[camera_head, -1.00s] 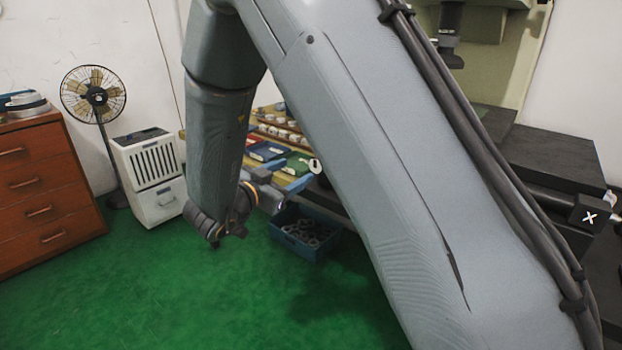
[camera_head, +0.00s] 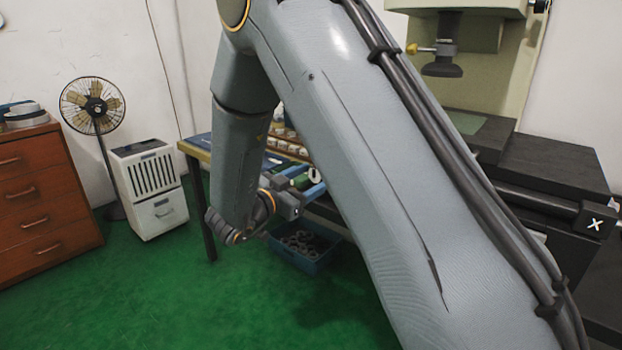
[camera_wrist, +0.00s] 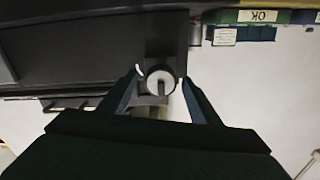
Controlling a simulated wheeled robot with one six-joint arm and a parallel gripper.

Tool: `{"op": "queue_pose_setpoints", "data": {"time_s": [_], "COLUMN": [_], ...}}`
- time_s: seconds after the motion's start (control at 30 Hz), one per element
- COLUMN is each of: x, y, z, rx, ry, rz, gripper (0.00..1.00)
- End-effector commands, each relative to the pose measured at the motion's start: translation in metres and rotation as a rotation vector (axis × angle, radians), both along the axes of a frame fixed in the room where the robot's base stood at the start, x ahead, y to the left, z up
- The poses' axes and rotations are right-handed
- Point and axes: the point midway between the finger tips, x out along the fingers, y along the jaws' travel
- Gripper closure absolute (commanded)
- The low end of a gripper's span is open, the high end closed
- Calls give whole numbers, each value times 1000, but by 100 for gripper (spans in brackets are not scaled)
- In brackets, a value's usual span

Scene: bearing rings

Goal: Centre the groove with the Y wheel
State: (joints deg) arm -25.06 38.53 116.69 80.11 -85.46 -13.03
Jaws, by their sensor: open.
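A small round wheel with a pale face and a dark bar (camera_wrist: 160,83) sits on a dark block in the wrist view, between my open fingertips. It appears to be the Y wheel; its marking is not readable. A small pale round face (camera_head: 314,174) beside my gripper in the head view seems to be the same wheel. My gripper (camera_wrist: 160,76) is open around the wheel, with a finger on each side; contact cannot be told. In the head view my gripper (camera_head: 312,184) is small and far off. The groove cannot be made out.
A blue crate of rings (camera_head: 305,247) stands on the green floor below my gripper. A fan (camera_head: 92,105), a white cabinet (camera_head: 150,190) and drawers (camera_head: 35,190) stand left.

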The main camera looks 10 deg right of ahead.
Motion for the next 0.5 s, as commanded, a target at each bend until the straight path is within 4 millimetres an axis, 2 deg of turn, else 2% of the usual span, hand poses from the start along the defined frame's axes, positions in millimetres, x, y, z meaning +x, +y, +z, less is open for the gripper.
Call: {"op": "queue_pose_setpoints", "data": {"time_s": [0.17,0.27,0.4,0.43,0.5], "x": [0,0,0,0,0], "y": [0,0,0,0,0], "z": [0,0,0,0,0], "rx": [0,0,0,0,0], "ry": [0,0,0,0,0], "rz": [1,1,1,1,1], "gripper": [43,56,80,84,84]}}
